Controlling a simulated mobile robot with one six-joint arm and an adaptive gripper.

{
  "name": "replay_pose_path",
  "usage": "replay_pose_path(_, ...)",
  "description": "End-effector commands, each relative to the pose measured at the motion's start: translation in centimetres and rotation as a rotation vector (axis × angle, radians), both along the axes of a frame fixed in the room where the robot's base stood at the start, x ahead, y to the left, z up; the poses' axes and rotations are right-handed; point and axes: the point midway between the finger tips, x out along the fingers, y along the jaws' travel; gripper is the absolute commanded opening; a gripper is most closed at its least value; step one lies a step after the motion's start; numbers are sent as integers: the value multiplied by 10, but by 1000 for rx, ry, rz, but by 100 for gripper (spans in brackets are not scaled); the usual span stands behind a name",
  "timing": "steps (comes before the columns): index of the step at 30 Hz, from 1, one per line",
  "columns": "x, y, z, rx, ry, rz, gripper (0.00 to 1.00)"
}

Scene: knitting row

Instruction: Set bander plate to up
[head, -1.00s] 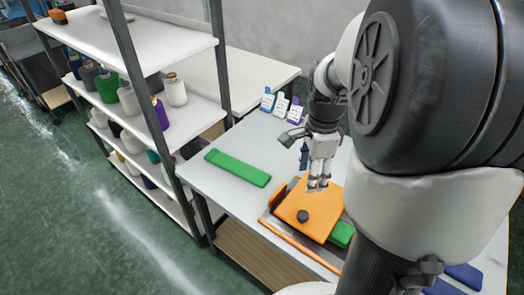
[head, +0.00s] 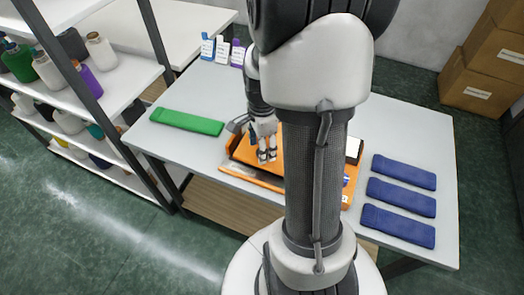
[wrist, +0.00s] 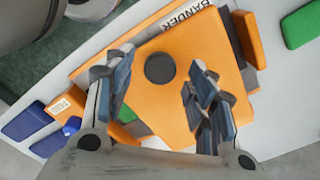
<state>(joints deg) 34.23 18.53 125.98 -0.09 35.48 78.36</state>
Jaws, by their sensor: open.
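The bander is an orange machine on the grey table, and its base strip (wrist: 184,22) reads "BANDER" in the wrist view. Its flat orange plate (wrist: 165,105) carries a round black knob (wrist: 160,68). A bit of green (wrist: 125,113) shows beside the plate's edge. The plate's exact tilt cannot be told. My gripper (wrist: 160,70) is open, its fingers on either side of the knob in the wrist view; contact cannot be told. In the head view my gripper (head: 267,156) is low over the orange plate (head: 240,150), and my arm hides much of the bander.
A folded green piece (head: 187,122) lies left of the bander. Several folded blue pieces (head: 402,195) lie to the right.

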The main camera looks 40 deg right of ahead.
Motion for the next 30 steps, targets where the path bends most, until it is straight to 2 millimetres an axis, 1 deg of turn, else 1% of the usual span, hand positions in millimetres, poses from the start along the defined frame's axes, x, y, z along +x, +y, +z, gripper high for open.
replay_pose_path(1,0,0,-6,0,1,0,51)
replay_pose_path(4,0,0,-11,0,1,0,51)
replay_pose_path(13,0,0,-12,0,0,0,51)
replay_pose_path(30,0,0,-12,0,0,0,14)
